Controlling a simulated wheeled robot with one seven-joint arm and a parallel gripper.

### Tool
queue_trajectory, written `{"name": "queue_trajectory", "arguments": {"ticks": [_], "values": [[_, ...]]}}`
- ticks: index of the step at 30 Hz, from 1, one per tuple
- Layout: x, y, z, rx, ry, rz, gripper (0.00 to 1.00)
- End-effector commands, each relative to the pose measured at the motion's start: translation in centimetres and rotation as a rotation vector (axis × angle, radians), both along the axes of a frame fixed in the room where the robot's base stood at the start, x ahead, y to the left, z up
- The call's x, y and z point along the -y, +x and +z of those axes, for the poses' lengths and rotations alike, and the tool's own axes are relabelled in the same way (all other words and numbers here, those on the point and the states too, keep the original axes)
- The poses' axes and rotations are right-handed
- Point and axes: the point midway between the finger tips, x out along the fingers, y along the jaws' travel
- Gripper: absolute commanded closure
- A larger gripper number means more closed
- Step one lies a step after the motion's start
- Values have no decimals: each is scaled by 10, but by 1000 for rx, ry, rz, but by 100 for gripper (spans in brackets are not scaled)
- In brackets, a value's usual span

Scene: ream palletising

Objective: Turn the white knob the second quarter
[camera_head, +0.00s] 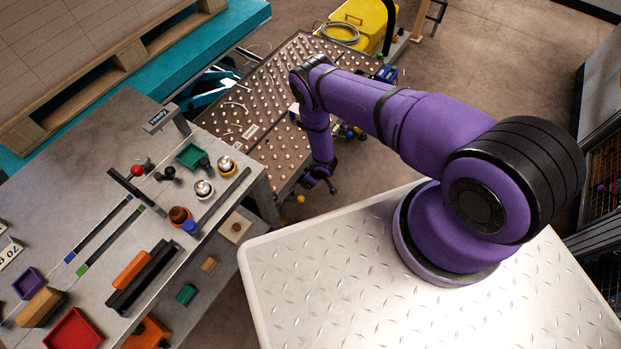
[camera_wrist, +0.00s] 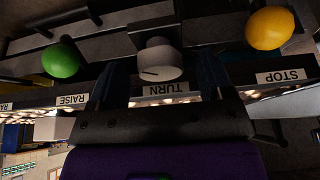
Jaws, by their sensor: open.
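The white knob (camera_wrist: 161,58) shows in the wrist view above the TURN label (camera_wrist: 166,89), which reads upside down. A short dark line on the knob's face lies nearly level in the picture. My gripper (camera_wrist: 162,70) is open, with one dark finger on each side of the knob. I cannot tell whether either finger touches it. In the head view my gripper (camera_head: 318,181) hangs low beside the studded table, and the white knob cannot be made out there.
A green knob (camera_wrist: 61,60) by a RAISE label is left of the white knob, and a yellow knob (camera_wrist: 269,28) by a STOP label is right. In the head view, the studded table (camera_head: 262,95) and a grey workbench (camera_head: 110,150) with several small items stand nearby.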

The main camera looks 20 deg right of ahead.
Motion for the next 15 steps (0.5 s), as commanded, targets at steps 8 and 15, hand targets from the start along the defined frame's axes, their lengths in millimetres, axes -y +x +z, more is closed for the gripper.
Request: {"name": "queue_trajectory", "arguments": {"ticks": [8,15], "values": [[0,0,0,0,0,0,42],[0,0,0,0,0,1,76]]}}
